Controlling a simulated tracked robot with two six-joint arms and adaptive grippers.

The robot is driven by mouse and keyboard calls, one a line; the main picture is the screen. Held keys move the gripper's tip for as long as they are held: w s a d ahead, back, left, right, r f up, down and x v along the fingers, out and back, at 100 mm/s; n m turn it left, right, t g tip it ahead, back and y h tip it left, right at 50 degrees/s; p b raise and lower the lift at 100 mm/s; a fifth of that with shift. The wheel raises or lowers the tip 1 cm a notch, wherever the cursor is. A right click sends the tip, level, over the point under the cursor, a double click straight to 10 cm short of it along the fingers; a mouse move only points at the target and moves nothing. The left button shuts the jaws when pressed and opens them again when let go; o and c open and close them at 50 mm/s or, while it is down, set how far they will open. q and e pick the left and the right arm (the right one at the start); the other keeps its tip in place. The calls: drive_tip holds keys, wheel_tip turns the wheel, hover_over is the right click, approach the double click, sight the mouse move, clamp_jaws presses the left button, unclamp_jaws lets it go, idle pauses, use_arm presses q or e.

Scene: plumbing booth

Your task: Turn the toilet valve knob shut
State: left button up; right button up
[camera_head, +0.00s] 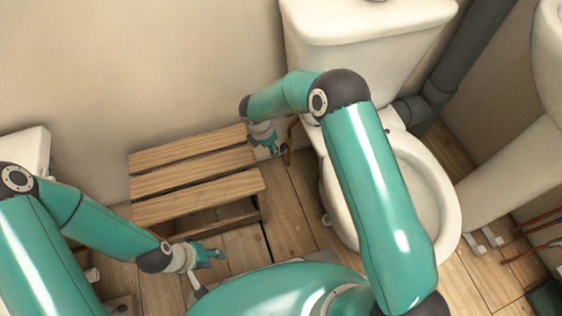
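The toilet (352,28) stands at the top centre, its bowl partly behind my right arm. The valve knob itself cannot be made out; a thin copper-coloured pipe (290,135) shows low beside the toilet, just right of my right gripper. My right gripper (270,148) points down between the slatted bench and the toilet, close to that pipe. It is small and partly covered, so whether it touches or grips anything cannot be told. My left gripper (212,254) is low at the left centre, in front of the bench, with its fingers apart and nothing seen between them.
A wooden slatted bench (194,182) stands against the wall, left of the toilet. A grey drain pipe (455,65) runs behind the toilet. A white sink (549,50) and thin pipes (535,222) are at the right. Bare floor (290,212) shows between bench and toilet.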

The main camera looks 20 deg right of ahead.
sight(281, 148)
use_arm(q)
wheel_tip(281, 148, down, 12)
drive_tip(key=b, duration=1)
use_arm(e)
drive_tip(key=w+d+f, duration=0.2)
drive_tip(key=f, duration=0.3)
drive_tip(key=w+d+f+n+h, duration=0.1)
drive_tip(key=w+d+f, duration=0.1)
drive_tip(key=f, duration=0.4)
drive_tip(key=w+d+f+n+t, duration=0.1)
drive_tip(key=w+d+f, duration=0.1)
drive_tip(key=w+f, duration=0.2)
drive_tip(key=shift+d+f+h, duration=0.3)
drive_tip(key=shift+f, duration=0.45)
use_arm(q)
drive_tip(key=shift+r, duration=0.1)
use_arm(e)
clamp_jaws()
